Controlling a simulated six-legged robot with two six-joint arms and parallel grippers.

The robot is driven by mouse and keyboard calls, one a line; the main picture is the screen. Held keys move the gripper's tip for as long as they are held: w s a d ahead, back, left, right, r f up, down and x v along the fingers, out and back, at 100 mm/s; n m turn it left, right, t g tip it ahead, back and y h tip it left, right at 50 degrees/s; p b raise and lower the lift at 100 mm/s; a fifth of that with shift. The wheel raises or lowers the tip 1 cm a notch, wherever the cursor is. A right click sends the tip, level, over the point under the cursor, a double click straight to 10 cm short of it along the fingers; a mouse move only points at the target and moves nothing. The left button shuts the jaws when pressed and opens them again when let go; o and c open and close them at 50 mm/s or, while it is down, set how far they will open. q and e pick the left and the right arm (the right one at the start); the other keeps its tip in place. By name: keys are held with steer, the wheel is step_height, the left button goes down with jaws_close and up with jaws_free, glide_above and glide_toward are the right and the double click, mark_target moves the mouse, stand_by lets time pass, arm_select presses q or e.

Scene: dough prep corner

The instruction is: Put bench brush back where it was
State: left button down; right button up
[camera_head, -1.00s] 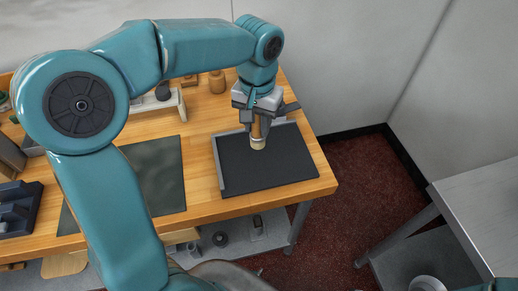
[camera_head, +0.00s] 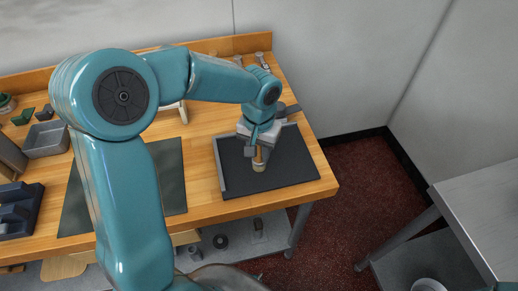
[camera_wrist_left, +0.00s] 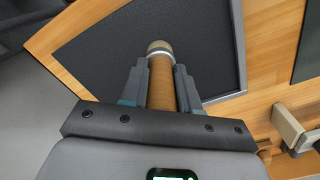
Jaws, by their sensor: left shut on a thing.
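The bench brush (camera_head: 259,165) shows as a wooden, rod-like piece with a pale end. My left gripper (camera_head: 257,152) is shut on it and holds it over the black mat (camera_head: 290,165) with a grey edge strip at the table's right end. In the left wrist view the brush (camera_wrist_left: 161,78) sits between both fingers of the gripper (camera_wrist_left: 161,85), its pale end pointing at the black mat (camera_wrist_left: 105,50). I cannot tell whether that end touches the mat. The rest of the brush is hidden by the gripper. My right gripper is not in view.
A dark green mat (camera_head: 167,175) lies left of the black mat. A grey tray (camera_head: 46,139) and a dark blue rack (camera_head: 17,209) stand at the left. Small tools (camera_head: 262,60) lie at the back edge. A grey table (camera_head: 485,205) stands at the right, across a red floor.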

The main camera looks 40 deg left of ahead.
arm_select(q)
steer(key=c, duration=0.8)
jaws_free()
steer(key=shift+w+f, duration=0.15)
steer(key=shift+f, duration=0.05)
steer(key=shift+c, duration=0.2)
steer(key=shift+r, duration=0.2)
step_height(320, 180, up, 12)
steer(key=shift+f+p, duration=0.25)
steer(key=shift+p, duration=0.15)
steer(key=shift+r, duration=0.4)
steer(key=shift+f, duration=0.1)
